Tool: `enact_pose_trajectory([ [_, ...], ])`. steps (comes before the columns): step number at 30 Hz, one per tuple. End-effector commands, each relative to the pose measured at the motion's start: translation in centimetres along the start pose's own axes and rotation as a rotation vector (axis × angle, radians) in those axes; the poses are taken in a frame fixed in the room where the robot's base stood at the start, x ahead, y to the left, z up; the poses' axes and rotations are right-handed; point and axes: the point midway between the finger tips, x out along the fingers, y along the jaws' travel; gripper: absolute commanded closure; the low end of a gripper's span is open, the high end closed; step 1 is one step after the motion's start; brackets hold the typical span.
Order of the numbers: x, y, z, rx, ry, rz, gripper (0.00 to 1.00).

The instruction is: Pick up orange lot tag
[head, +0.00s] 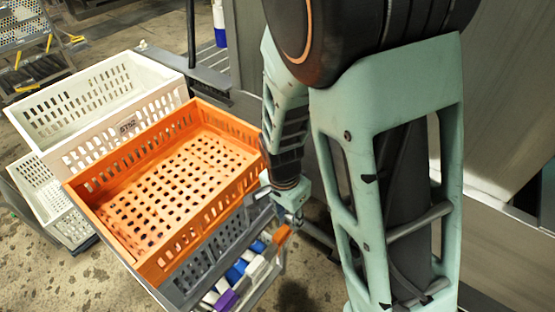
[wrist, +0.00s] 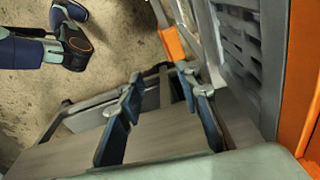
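A small orange piece (head: 282,235), which looks like the orange lot tag, shows just below my gripper in the head view. An orange piece also shows in the wrist view (wrist: 172,43), beyond the fingertips and toward the top. My gripper (head: 291,217) points down beside the right corner of the orange crate. In the wrist view, my gripper (wrist: 160,76) has its two fingers spread apart with nothing between them. The orange piece appears apart from the fingers. I cannot tell exactly what it rests on or hangs from.
The orange crate (head: 128,247) is empty and sits above a grey crate (head: 203,262). White, blue and purple items (head: 228,299) lie on the near side below. White crates (head: 62,120) stand at the left. Grey metal panels (head: 510,95) rise at the right.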

Motion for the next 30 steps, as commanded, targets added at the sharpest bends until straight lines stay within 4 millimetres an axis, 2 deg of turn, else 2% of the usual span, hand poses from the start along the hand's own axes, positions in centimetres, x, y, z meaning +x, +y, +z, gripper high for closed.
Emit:
enact_pose_trajectory([
  [1,1.3,-0.6,0.6,-0.037,0.003,-0.002,0.68],
  [6,3.1,-1.8,1.6,-0.102,0.009,-0.017,0.68],
  [15,7.6,-1.9,1.6,-0.109,0.009,-0.017,0.68],
  [22,9.2,-1.9,1.5,-0.108,0.009,-0.017,0.68],
  [30,12.9,-1.9,1.1,-0.107,0.009,-0.017,0.68],
])
